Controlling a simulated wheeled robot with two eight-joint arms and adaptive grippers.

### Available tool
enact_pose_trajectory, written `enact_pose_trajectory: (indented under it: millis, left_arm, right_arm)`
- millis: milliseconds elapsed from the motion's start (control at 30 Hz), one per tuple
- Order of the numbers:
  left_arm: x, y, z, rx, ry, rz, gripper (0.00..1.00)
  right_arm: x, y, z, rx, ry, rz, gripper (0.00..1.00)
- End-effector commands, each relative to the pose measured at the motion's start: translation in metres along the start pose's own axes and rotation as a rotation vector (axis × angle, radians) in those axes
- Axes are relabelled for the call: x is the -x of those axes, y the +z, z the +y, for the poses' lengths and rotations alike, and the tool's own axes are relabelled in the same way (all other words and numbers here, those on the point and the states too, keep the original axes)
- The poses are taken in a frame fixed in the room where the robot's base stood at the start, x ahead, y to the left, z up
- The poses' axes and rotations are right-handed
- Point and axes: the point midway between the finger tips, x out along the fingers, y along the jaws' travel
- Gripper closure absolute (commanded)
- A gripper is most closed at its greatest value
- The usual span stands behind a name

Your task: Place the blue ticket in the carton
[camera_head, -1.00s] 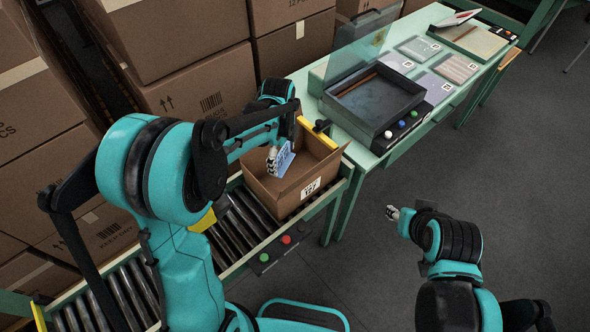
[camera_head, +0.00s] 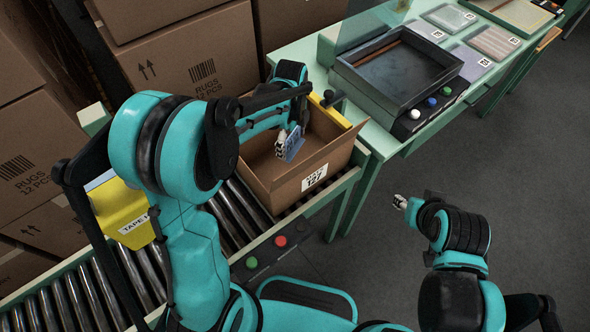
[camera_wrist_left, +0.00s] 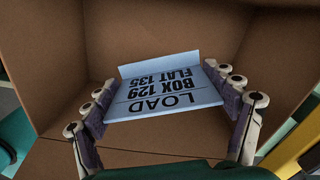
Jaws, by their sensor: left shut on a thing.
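The blue ticket (camera_head: 294,146) is a light blue folded card. In the left wrist view the ticket (camera_wrist_left: 165,92) shows the print "LOAD BOX 129 FLAT 135". My left gripper (camera_head: 283,142) is shut on the ticket, with a finger at each side of it; the fingers (camera_wrist_left: 165,112) also show in the left wrist view. The open carton (camera_head: 313,183) is brown with a label reading 127 and stands on the roller conveyor. The ticket is held within the carton's opening, above its floor. My right gripper (camera_head: 400,202) is away from the carton, over the floor; its fingers are too small to judge.
A green table (camera_head: 380,141) with a dark tray (camera_head: 399,72) and several coloured buttons stands right of the carton. The roller conveyor (camera_head: 78,300) runs to the lower left. A yellow tape machine (camera_head: 127,212) stands beside it. Large cartons (camera_head: 190,50) are stacked behind.

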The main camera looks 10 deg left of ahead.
Motion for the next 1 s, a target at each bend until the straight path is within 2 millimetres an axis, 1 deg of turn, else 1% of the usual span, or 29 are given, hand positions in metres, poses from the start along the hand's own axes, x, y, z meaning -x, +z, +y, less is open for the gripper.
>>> enact_pose_trajectory:
  millis: [33,167,267,400,500,667,800,867,1000]
  left_arm:
    - [-0.012,0.000,0.000,0.000,0.000,0.000,0.26]
    - [-0.020,0.000,0.000,0.000,0.000,0.000,0.26]
    - [-0.036,0.000,0.000,0.000,0.000,0.000,0.26]
    - [-0.064,0.000,0.000,0.000,0.000,0.000,0.26]
    - [-0.076,0.000,0.000,0.000,0.000,0.000,0.26]
    - [-0.088,0.000,0.000,0.000,0.000,0.000,0.26]
    - [-0.110,0.000,0.000,0.000,0.000,0.000,0.26]
    - [-0.117,0.000,0.000,0.000,0.000,0.000,0.26]
    - [-0.118,0.000,0.000,0.000,0.000,0.000,0.26]
  right_arm:
    - [-0.010,0.007,0.000,0.000,0.000,0.000,0.60]
    - [-0.015,0.011,0.000,0.000,0.000,0.000,0.60]
    - [-0.021,0.015,0.000,0.000,0.000,0.000,0.60]
    - [-0.031,0.022,0.000,0.000,0.000,0.000,0.60]
    - [-0.034,0.025,0.000,0.000,0.000,0.000,0.60]
    - [-0.038,0.027,0.000,0.000,0.000,0.000,0.60]
    - [-0.046,0.033,0.000,0.000,0.000,0.000,0.60]
    - [-0.048,0.035,0.000,0.000,0.000,0.000,0.60]
    - [-0.048,0.034,0.000,0.000,0.000,0.000,0.60]
